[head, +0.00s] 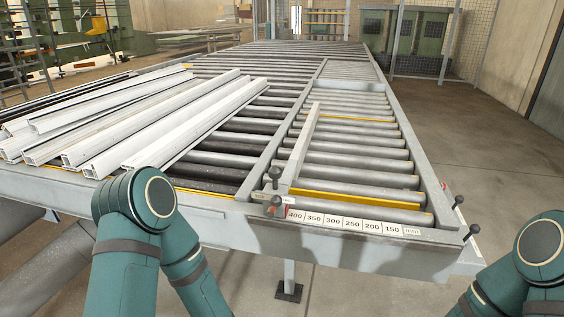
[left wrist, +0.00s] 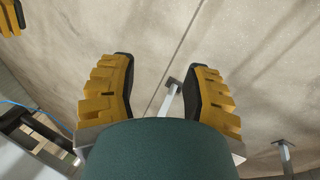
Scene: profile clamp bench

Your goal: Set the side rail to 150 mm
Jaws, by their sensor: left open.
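The side rail (head: 304,145) is a long grey bar lying lengthwise over the rollers. Its front end is near the 400 mark of the white scale strip (head: 333,221), at the strip's left end. The 150 mark (head: 392,229) is near the right end. A yellow finger, apparently of my right gripper (left wrist: 10,18), is cut off at the left wrist view's upper left corner.
Several white profiles (head: 150,115) lie on the left side of the roller table (head: 450,238). Two more dark-knobbed levers (head: 472,231) stand at the table's front right corner. The rollers right of the rail are clear, with yellow strips between some. Open floor lies to the right.

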